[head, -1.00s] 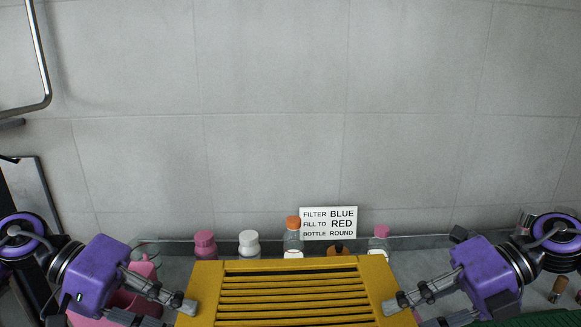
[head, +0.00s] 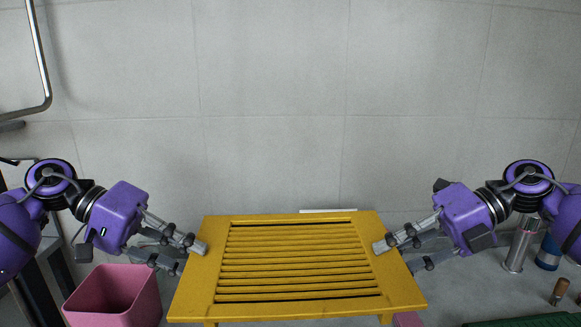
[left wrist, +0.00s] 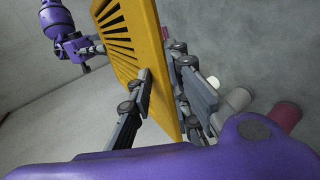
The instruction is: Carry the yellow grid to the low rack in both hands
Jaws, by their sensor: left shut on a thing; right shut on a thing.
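The yellow grid (head: 213,275) is a flat slatted panel with short legs, held up in front of me in the head view. My left gripper (head: 193,252) is shut on its left edge, and my right gripper (head: 388,254) is shut on its right edge. The left wrist view shows the left fingers (left wrist: 158,98) on either side of the grid's edge (left wrist: 158,75). The far gripper shows there on the opposite edge. I cannot make out the low rack in these frames.
A pink bin (head: 115,292) stands at the left, below my left arm. A metal cylinder (head: 520,246), a blue container (head: 549,251) and a small brown bottle (head: 559,291) stand at the right. A green surface (head: 530,320) shows at the lower right. A grey tiled wall (head: 290,110) is behind.

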